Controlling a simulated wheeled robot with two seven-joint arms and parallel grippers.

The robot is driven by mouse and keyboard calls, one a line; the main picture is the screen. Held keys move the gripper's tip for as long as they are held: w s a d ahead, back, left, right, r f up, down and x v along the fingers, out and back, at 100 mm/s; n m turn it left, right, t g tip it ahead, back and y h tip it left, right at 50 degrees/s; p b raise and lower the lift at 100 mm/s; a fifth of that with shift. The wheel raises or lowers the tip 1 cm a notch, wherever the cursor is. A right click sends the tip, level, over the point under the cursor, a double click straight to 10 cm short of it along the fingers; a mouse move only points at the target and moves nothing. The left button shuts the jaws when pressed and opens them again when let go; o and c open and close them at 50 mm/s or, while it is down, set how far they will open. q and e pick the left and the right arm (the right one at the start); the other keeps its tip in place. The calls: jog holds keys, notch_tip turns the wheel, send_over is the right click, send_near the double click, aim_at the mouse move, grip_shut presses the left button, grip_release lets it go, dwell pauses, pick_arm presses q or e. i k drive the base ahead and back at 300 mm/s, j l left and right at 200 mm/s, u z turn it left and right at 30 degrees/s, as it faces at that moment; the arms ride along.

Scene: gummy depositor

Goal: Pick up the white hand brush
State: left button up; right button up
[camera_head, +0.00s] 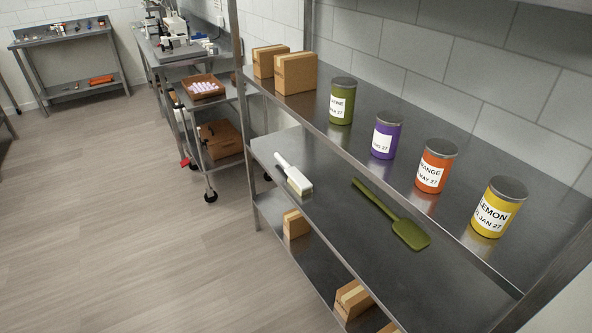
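The white hand brush (294,175) lies on the middle shelf of a steel shelving unit, near the shelf's front left edge. Its handle points up and left, and its wider bristle block is at the lower right end. It lies apart from the green spatula. Neither of my grippers is in view.
A green spatula (394,216) lies on the same middle shelf (340,225). Above it, the upper shelf holds green (341,101), purple (385,135), orange (436,166) and yellow (498,207) cans and cardboard boxes (295,73). A steel post stands left of the brush. Open floor (130,220) lies left.

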aim_at(297, 180)
jog(key=i+j+z, duration=0.1)
jog(key=i+j, duration=0.25)
jog(key=i+j+z, duration=0.15)
jog(key=i+j, duration=0.2)
jog(key=i+j+z, duration=0.1)
jog(key=i+j, duration=0.2)
jog(key=j, duration=0.15)
jog(key=i+j+z, duration=0.15)
jog(key=i+j, duration=0.15)
jog(key=j, duration=0.15)
